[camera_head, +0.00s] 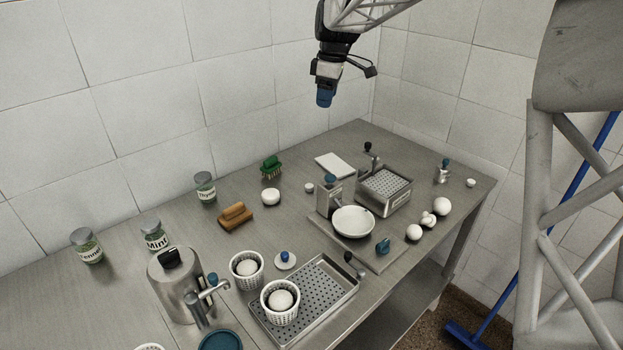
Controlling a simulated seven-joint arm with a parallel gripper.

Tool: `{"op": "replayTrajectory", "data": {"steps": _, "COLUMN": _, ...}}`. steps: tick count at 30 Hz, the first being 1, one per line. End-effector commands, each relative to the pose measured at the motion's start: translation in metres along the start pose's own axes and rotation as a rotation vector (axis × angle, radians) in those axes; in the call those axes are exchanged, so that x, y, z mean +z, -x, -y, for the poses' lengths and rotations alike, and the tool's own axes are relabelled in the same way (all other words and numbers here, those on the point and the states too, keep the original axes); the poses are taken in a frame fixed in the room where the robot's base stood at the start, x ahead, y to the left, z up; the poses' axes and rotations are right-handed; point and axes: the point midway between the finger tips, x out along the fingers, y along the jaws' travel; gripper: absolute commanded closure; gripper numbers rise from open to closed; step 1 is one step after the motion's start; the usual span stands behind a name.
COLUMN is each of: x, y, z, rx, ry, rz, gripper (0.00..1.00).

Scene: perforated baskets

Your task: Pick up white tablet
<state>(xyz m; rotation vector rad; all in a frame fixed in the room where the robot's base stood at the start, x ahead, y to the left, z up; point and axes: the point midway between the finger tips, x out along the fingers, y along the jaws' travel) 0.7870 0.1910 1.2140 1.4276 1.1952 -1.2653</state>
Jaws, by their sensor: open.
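A flat white rectangular slab, which looks like the white tablet (334,165), lies on the metal table near its back edge. It is behind a small upright metal box and left of a perforated metal basket. My gripper (325,98) hangs from the arm at the top of the view, well above the table and against the tiled wall. Its blue tips point down and appear empty. It is far from touching the tablet. The gap between the fingers is too small to make out.
The perforated metal basket (384,192) and upright metal box (336,196) stand close to the tablet. A white bowl (353,222) sits in front. A green brush (271,167) and white round jar (270,196) are to the left. Bare tabletop (345,141) lies behind the tablet.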

Motion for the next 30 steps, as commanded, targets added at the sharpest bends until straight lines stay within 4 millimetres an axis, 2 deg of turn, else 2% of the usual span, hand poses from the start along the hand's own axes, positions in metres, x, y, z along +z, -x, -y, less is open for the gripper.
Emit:
{"op": "replayTrajectory", "data": {"steps": 9, "x": -0.026, "y": -0.019, "z": -0.027, "rx": -0.017, "ry": 0.105, "rz": -0.003, "gripper": 0.39}}
{"op": "replayTrajectory", "data": {"steps": 19, "x": -0.043, "y": -0.033, "z": -0.043, "rx": -0.028, "ry": 0.171, "rz": -0.006, "gripper": 0.39}}
{"op": "replayTrajectory", "data": {"steps": 26, "x": -0.035, "y": -0.085, "z": -0.041, "rx": -0.03, "ry": 0.169, "rz": -0.006, "gripper": 0.39}}
{"op": "replayTrajectory", "data": {"steps": 30, "x": -0.03, "y": -0.127, "z": -0.04, "rx": -0.033, "ry": 0.168, "rz": -0.005, "gripper": 0.39}}
